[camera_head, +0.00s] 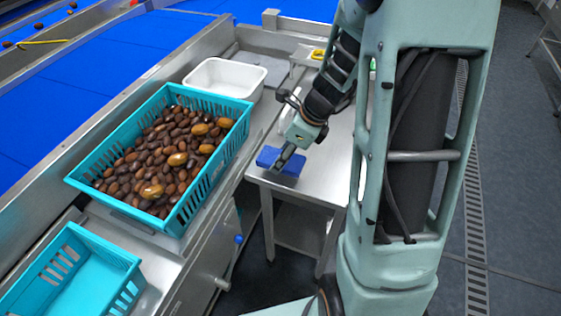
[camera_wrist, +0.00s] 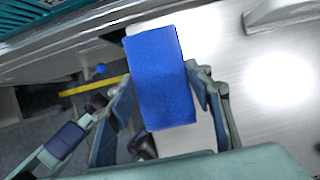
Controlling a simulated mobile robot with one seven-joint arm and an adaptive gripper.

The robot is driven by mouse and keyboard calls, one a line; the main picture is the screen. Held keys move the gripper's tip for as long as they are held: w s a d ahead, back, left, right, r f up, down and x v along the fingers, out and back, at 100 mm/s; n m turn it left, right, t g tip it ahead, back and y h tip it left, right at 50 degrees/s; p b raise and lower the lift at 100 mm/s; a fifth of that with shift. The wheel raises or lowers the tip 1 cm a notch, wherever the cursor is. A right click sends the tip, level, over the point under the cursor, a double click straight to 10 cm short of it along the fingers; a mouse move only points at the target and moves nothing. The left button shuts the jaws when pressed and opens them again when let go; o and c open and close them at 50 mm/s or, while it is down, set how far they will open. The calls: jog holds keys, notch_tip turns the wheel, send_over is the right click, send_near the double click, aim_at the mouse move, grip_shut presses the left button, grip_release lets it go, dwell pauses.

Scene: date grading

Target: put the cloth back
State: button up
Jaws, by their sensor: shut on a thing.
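The cloth (camera_head: 293,167) is a folded blue block near the front left corner of the small steel table (camera_head: 325,180). In the wrist view the cloth (camera_wrist: 160,75) lies lengthwise between the two fingers, its far end over the bright steel. My gripper (camera_head: 278,163) points down at the cloth from above. In the wrist view my gripper (camera_wrist: 163,100) has a finger at each side of the cloth and is shut on it. I cannot tell whether the cloth touches the tabletop or hangs just above it.
A teal crate (camera_head: 198,205) full of dates stands left of the table, with a white tub (camera_head: 226,79) behind it. An empty teal crate (camera_head: 70,285) is at the lower left. A blue conveyor (camera_head: 110,60) runs behind. The tabletop right of the cloth looks clear.

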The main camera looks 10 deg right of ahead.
jog(key=shift+w+a+f+b, duration=0.15)
jog(key=shift+f+b, duration=0.15)
jog(key=shift+f, duration=0.65)
jog(key=shift+w+d+f+b, duration=0.1)
jog(key=shift+f+b, duration=0.15)
jog(key=shift+f, duration=0.65)
jog(key=shift+a, duration=0.1)
jog(key=shift+f, duration=0.1)
jog(key=o, duration=1.1)
jog(key=p+v, duration=0.3)
jog(key=v, duration=0.9)
jog(key=shift+r, duration=0.2)
